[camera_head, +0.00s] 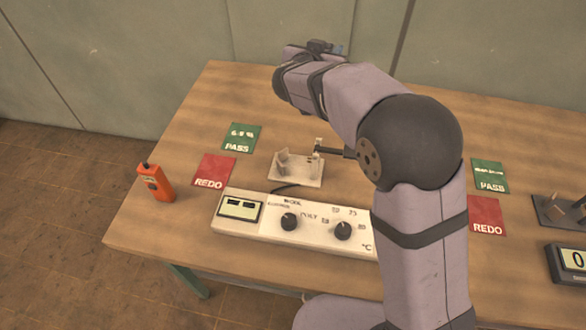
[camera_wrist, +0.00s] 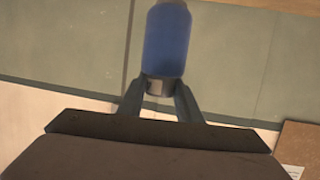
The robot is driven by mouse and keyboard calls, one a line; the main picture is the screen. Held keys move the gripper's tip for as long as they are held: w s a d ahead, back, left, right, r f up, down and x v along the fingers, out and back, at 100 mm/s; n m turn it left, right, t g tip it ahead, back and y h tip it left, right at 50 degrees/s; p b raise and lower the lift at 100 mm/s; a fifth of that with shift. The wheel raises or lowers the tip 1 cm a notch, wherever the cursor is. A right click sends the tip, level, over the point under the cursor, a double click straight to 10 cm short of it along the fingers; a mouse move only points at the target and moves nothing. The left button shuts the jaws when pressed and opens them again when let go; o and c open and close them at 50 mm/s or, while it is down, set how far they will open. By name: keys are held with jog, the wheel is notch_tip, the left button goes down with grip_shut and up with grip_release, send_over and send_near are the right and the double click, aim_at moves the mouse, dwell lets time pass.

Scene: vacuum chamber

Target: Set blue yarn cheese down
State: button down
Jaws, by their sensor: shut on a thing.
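The blue yarn cheese (camera_wrist: 167,42) is a blue cylinder with a grey end, seen at the top of the wrist view. My gripper (camera_wrist: 160,87) is shut on its grey end, one finger on each side. The cheese is held clear of any surface, with the wall panels behind it. In the head view my arm reaches over the far side of the table and hides most of the gripper. The cheese cannot be made out clearly there.
The wooden table (camera_head: 150,225) holds green PASS cards (camera_head: 242,138) and red REDO cards (camera_head: 213,171) at left and right. A pale fixture (camera_head: 297,170) stands behind the control box (camera_head: 290,224). A display (camera_head: 570,262) is at right.

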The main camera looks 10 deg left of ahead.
jog(key=s+a+f+n+y, duration=0.1)
jog(key=s+a+n+y, duration=0.25)
jog(key=s+a, duration=0.8)
jog(key=s+d+f+m, duration=0.2)
jog(key=s+d+f, duration=0.2)
jog(key=d+f, duration=0.2)
notch_tip(320, 180, down, 10)
jog(key=b, duration=0.1)
jog(key=shift+s+h, duration=0.15)
jog(key=shift+h, duration=0.3)
jog(key=shift+f+n, duration=0.15)
jog(key=shift+n, duration=0.1)
jog(key=c, duration=1.7)
grip_release()
jog(key=shift+f+b, duration=0.1)
jog(key=shift+b, duration=0.2)
jog(key=o, duration=0.4)
